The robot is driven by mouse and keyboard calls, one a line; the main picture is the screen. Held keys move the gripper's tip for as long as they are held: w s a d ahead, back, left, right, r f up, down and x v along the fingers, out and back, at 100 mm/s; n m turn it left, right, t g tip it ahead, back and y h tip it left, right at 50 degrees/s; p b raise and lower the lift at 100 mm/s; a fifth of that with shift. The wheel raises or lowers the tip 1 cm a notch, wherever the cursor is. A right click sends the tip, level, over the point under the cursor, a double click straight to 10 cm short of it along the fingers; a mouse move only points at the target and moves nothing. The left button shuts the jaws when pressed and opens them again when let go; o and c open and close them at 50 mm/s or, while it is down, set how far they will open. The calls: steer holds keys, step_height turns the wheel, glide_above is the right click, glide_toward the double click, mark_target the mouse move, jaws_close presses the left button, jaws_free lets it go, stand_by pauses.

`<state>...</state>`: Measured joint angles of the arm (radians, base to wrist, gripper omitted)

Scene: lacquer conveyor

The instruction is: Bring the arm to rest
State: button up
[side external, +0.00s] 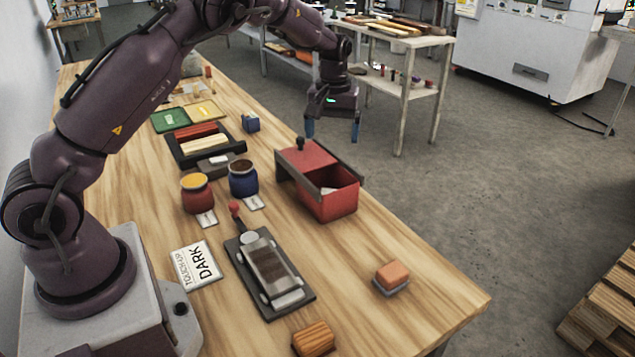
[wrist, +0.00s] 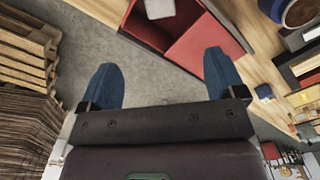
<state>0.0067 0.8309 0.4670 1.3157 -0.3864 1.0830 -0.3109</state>
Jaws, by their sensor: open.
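My gripper (side external: 332,131) hangs from my arm with its two blue fingers pointing down and spread apart. It is open, with nothing between the fingers. In the side external view it appears above and behind the red box, near the table's far edge. In the wrist view both blue fingertips (wrist: 160,78) show wide apart, with grey floor between them. The red box (side external: 333,206) stands on the table with its lid slid partly back, and a pale item shows inside. The box also shows at the top of the wrist view (wrist: 205,48).
The table's right front is mostly clear.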

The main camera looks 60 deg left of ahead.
step_height(320, 180, up, 4)
steer(key=shift+f, duration=0.2)
steer(key=s+d+r+m+t, duration=0.2)
steer(key=s+d+r+m, duration=0.1)
steer(key=s, duration=0.6)
steer(key=s+d+r+m+t, duration=0.1)
steer(key=s+d+r+m, duration=0.2)
steer(key=s, duration=0.7)
steer(key=s+d+r+m+t, duration=0.2)
steer(key=s+d+r+m, duration=0.1)
steer(key=s+d+r, duration=0.4)
steer(key=s, duration=0.3)
steer(key=shift+d+t, duration=0.3)
steer(key=shift+d, duration=0.05)
